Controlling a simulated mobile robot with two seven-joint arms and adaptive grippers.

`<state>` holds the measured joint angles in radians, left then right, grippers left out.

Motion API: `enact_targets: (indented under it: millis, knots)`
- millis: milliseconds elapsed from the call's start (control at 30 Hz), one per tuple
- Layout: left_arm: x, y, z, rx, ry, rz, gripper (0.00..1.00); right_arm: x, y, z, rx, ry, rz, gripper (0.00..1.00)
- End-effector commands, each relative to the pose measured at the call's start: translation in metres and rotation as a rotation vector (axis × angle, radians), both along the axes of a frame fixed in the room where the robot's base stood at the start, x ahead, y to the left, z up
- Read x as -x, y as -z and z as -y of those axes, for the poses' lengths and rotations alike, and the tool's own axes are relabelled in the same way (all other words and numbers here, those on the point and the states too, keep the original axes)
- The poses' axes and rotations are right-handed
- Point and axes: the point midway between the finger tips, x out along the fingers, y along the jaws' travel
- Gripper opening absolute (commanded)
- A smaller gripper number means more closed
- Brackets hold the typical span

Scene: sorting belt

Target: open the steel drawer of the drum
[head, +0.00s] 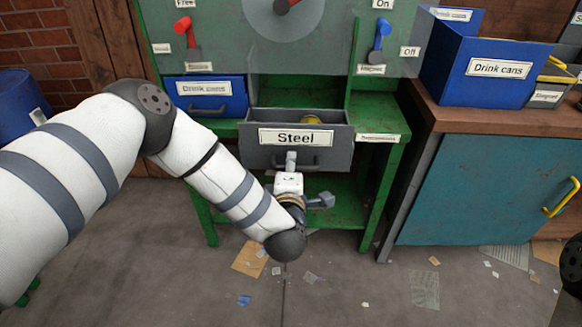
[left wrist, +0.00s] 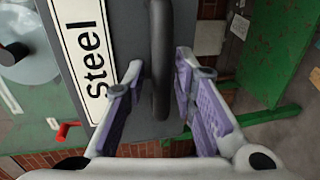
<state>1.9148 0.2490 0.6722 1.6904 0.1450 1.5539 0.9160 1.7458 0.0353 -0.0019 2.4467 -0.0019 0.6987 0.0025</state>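The grey steel drawer (head: 335,155) with its "Steel" label sits in the green drum frame. It stands partly out, and its open top shows a yellow-topped object (head: 311,119) inside. Its dark handle (head: 312,167) is on the front below the label. My left gripper (head: 291,160) is at the handle. In the left wrist view the handle bar (left wrist: 160,60) stands between the two purple-padded fingers of my left gripper (left wrist: 160,95), with small gaps visible on both sides. My right gripper is not in view.
A blue "Drink cans" drawer (head: 205,95) is left of the steel drawer. Red (head: 185,28) and blue (head: 380,38) levers are above. A teal cabinet (head: 480,190) carries a blue bin (head: 487,72) at right. Flat scraps lie on the otherwise clear floor in front.

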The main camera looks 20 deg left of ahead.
Motion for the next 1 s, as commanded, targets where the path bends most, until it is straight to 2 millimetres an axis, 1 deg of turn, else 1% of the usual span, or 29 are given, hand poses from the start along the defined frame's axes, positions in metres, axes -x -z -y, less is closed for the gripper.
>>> enact_targets:
  millis: [267,367,467,600,700,833,1000]
  knots:
    - [0.001,0.001,0.0,0.0,0.0,-0.002,0.33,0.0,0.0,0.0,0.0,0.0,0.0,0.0]
    - [0.008,0.0,0.003,0.001,0.002,-0.004,0.33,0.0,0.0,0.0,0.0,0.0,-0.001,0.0]
    - [0.029,-0.005,0.009,0.002,0.004,-0.006,0.33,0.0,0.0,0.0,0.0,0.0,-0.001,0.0]
    - [0.066,-0.013,0.02,0.002,0.005,-0.006,0.33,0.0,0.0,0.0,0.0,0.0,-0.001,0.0]
    - [0.089,-0.018,0.026,0.001,0.004,-0.006,0.33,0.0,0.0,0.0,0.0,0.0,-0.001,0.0]
    - [0.107,-0.022,0.031,0.001,0.002,-0.003,0.33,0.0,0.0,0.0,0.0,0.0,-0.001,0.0]
    - [0.114,-0.025,0.033,0.0,0.001,-0.001,0.33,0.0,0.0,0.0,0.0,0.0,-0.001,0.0]
